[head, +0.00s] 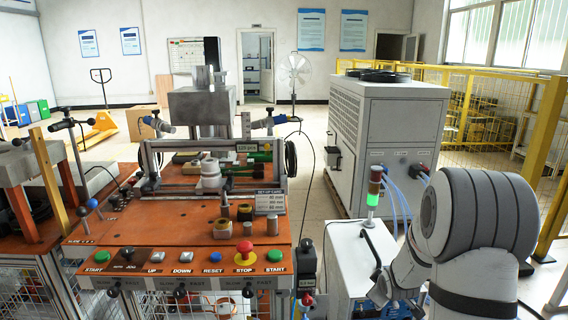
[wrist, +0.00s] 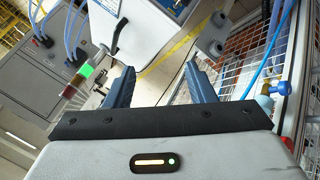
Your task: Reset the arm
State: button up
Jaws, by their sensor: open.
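My gripper (wrist: 160,86) is open in the wrist view, with two blue fingers spread apart and nothing between them. In the head view my grey arm is folded at the right, in front of the white cabinet, and the gripper itself is hard to make out there. The orange workbench (head: 185,242) with the induction heater fixture stands left of my arm. Its front panel carries several buttons, among them a red stop button (head: 244,249) and a blue reset button (head: 212,256).
A white cabinet (head: 345,245) with a green-lit signal lamp (head: 373,190) stands right of the bench. A large grey chiller unit (head: 385,140) is behind it, with blue hoses. Yellow fencing (head: 548,150) lines the right side. Open floor (head: 310,180) lies between bench and chiller.

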jog(key=s+a+r+m+g+p, duration=0.2)
jog(key=s+a+r+p, duration=0.15)
jog(key=s+r, duration=0.5)
jog(key=s+a+r+m+g+p, duration=0.1)
jog(key=s+a+r+m+p, duration=0.4)
jog(key=r, duration=0.6)
jog(key=s+a+r+g+p, duration=0.1)
jog(key=s+r, duration=0.3)
jog(key=s, duration=0.4)
jog(key=s+a+r+m+g+y+p, duration=0.1)
jog(key=s+a+r+p, duration=0.2)
jog(key=s+r, duration=0.2)
jog(key=s, duration=0.3)
jog(key=shift+s+g, duration=0.2)
jog(key=shift+g, duration=0.1)
